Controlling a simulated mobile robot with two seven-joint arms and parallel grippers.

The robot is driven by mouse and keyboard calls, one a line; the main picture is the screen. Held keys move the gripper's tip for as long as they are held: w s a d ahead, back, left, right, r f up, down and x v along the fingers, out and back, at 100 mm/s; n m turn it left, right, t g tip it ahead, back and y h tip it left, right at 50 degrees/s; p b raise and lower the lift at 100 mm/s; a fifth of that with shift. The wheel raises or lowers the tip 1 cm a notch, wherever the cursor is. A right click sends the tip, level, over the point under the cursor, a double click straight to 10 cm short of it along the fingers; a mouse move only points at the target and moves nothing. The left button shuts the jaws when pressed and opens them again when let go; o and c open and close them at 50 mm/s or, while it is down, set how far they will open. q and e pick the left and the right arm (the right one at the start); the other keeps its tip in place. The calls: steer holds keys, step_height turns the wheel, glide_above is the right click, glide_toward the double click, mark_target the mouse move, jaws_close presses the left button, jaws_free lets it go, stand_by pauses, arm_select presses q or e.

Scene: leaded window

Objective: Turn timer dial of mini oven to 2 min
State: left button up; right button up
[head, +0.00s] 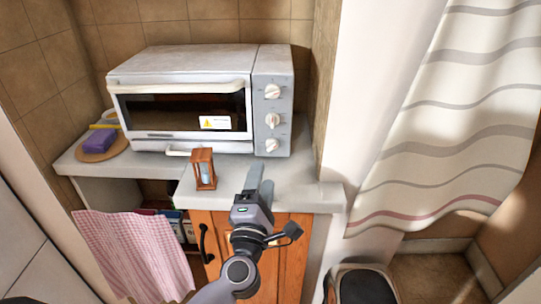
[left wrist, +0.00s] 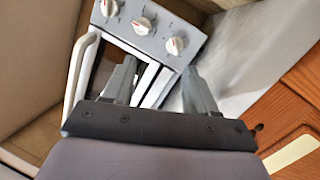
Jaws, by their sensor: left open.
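The white mini oven (head: 180,60) stands on the counter with its door closed. Its right-hand panel has three round white dials: a top dial (head: 272,91), a middle dial (head: 272,121) and a bottom dial (head: 271,145). The panel markings are too small to read, so I cannot tell which is the timer. My left gripper (head: 261,177) is open and empty, in front of and below the panel, apart from the dials. In the left wrist view, the open fingers (left wrist: 162,88) point towards the panel, and the nearest dial (left wrist: 174,46) is just beyond them.
A wooden hourglass (head: 203,169) stands on the counter (head: 300,190), left of my gripper. A round board (head: 104,152) with a purple sponge (head: 99,140) lies at the left. A pink checked towel (head: 135,250) hangs below. A wall and striped curtain (head: 455,120) are at right.

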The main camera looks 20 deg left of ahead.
mark_target(270, 150)
arm_select(q)
steer(key=w+n, duration=0.1)
steer(key=n, duration=0.1)
steer(key=w+n+g+y, duration=0.1)
steer(key=n, duration=0.1)
steer(key=w+n+g, duration=0.1)
steer(key=shift+w+r+n+y+b, duration=0.1)
steer(key=shift+w+n+y+b, duration=0.2)
steer(key=shift+n, duration=0.1)
steer(key=shift+w+d+f+n+g, duration=0.15)
steer(key=shift+w+f+n+g, duration=0.05)
steer(key=shift+w+n+g, duration=0.35)
steer(key=shift+x, duration=3.4)
steer(key=shift+s, duration=0.1)
steer(key=shift+c, duration=0.3)
steer(key=c, duration=0.9)
steer(key=shift+r+m+p, duration=0.15)
steer(key=shift+m+p, duration=0.2)
steer(key=shift+p, duration=0.7)
steer(key=shift+c, duration=0.2)
steer(key=shift+m+p, duration=0.3)
steer(key=shift+p, duration=0.15)
